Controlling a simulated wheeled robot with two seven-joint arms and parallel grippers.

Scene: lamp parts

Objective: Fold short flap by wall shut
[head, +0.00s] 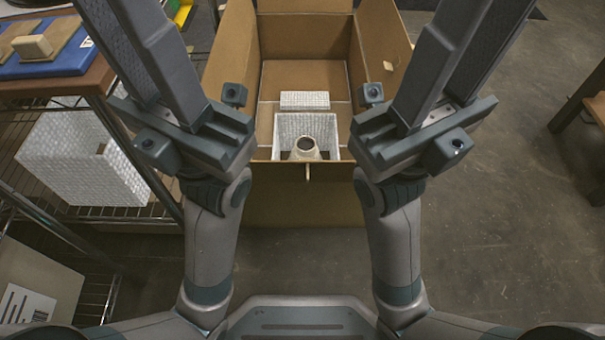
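An open cardboard box (305,75) stands ahead of me in the middle of the head view. Its right long flap (385,40) and left long flap (228,45) lean outward. A panel (305,200) faces me at the near end. The far end and its short flap run to or past the top edge, so I cannot tell how that flap stands. My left gripper (125,45) and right gripper (465,45) are raised on either side of the box, apart from it. Their fingertips leave the frame, and their opening is unclear. I see nothing held.
Inside the box are a white padded insert (325,130), a pale round-mouthed part (305,152) and a white block (305,100). A wire rack on the left holds a white textured box (80,160) and a blue tray (45,67).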

